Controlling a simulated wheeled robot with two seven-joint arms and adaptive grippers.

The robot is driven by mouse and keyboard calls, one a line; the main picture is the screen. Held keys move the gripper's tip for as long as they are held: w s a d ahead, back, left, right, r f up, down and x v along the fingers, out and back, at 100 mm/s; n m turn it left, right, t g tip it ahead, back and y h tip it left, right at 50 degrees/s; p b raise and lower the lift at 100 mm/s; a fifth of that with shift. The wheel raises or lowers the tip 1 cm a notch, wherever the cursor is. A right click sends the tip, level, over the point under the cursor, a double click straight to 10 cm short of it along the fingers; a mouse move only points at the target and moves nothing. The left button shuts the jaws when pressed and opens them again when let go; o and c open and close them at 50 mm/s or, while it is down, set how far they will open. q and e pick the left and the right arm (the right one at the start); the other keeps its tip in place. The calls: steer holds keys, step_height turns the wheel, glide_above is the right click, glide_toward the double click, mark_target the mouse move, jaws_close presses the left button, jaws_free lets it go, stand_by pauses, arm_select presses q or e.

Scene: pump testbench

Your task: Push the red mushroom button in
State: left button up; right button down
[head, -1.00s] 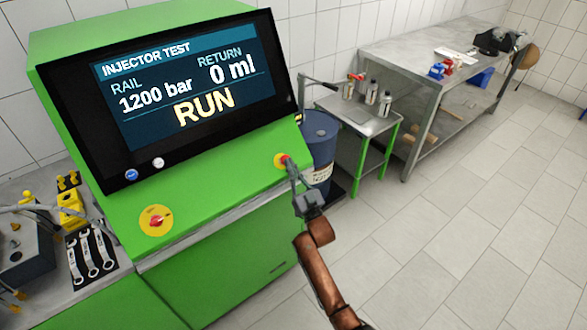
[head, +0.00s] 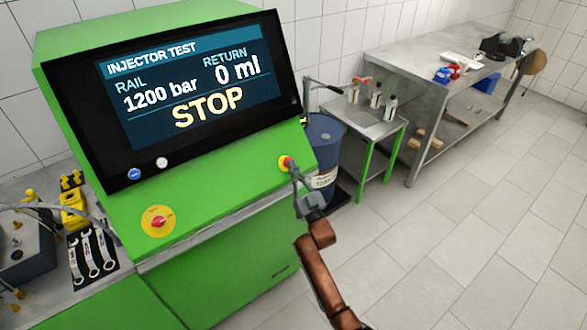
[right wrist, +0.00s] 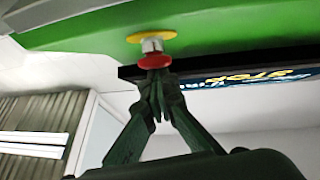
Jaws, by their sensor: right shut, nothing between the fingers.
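The red mushroom button (head: 288,162) sits on a yellow disc on the sloping green panel of the testbench, at its right end. In the right wrist view the red button head (right wrist: 154,62) stands on a pale stem in front of the yellow ring (right wrist: 152,37). My right gripper (head: 293,172) is shut and empty. Its fingertips (right wrist: 157,74) are at the face of the button and appear to touch it. The screen (head: 190,85) reads STOP, with 1200 bar and 0 ml. My left gripper is not in view.
A blue drum (head: 322,150) and a small green-legged cart (head: 375,125) stand right of the bench. Wrenches (head: 93,254) lie at the left. The floor at right is clear.

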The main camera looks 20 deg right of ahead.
steer(key=shift+w+f, duration=0.1)
steer(key=shift+f, duration=0.35)
step_height(320, 180, up, 4)
steer(key=s+p, duration=0.2)
steer(key=p, duration=0.2)
steer(key=v, duration=1)
steer(key=shift+s+d, duration=0.25)
steer(key=shift+s, duration=0.15)
